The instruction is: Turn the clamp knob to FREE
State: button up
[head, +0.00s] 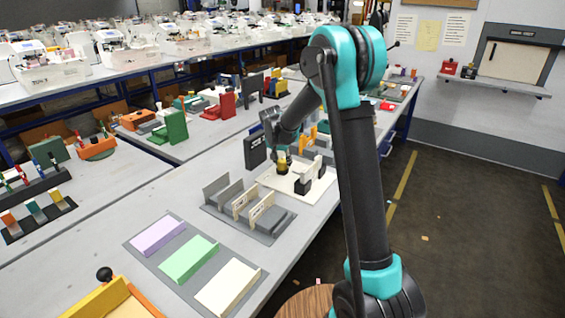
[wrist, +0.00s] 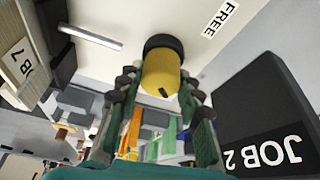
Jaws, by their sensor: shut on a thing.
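The clamp knob (wrist: 163,72) is a yellow cylinder with a black collar and a small dark mark on its end. My gripper (wrist: 160,84) has one finger on each side of it in the wrist view and is shut on it. A FREE label (wrist: 221,18) is on the pale plate, up and right of the knob. In the head view my gripper (head: 281,153) is over the cream plotter plate (head: 274,181). The knob shows there only as a small yellow spot (head: 282,163) below it. I cannot tell which label the mark faces.
A black block lettered JOB 2 (wrist: 265,110) stands close at the right in the wrist view. A grey rack with upright dividers (head: 277,231) is in front of the plate. Lilac, green and cream pads (head: 190,259) lie nearer on the bench.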

jog(key=shift+n, duration=0.4)
jog(key=n, duration=0.2)
jog(key=n+y, duration=0.1)
jog(key=shift+n+t+y, duration=0.3)
jog(key=shift+n, duration=0.1)
jog(key=n+y, duration=0.1)
jog(key=n, duration=0.3)
jog(key=shift+y, duration=0.4)
jog(key=n, duration=0.2)
jog(key=n+g+y, duration=0.1)
jog(key=n, duration=0.2)
jog(key=shift+y, duration=0.3)
jog(key=n, duration=0.2)
jog(key=n+g, duration=0.1)
jog(key=n, duration=0.1)
jog(key=shift+a+g+y, duration=0.1)
jog(key=shift+g+y, duration=0.2)
jog(key=shift+y, duration=0.1)
jog(key=shift+n, duration=0.3)
jog(key=o, duration=1.2)
jog(key=shift+c, duration=0.2)
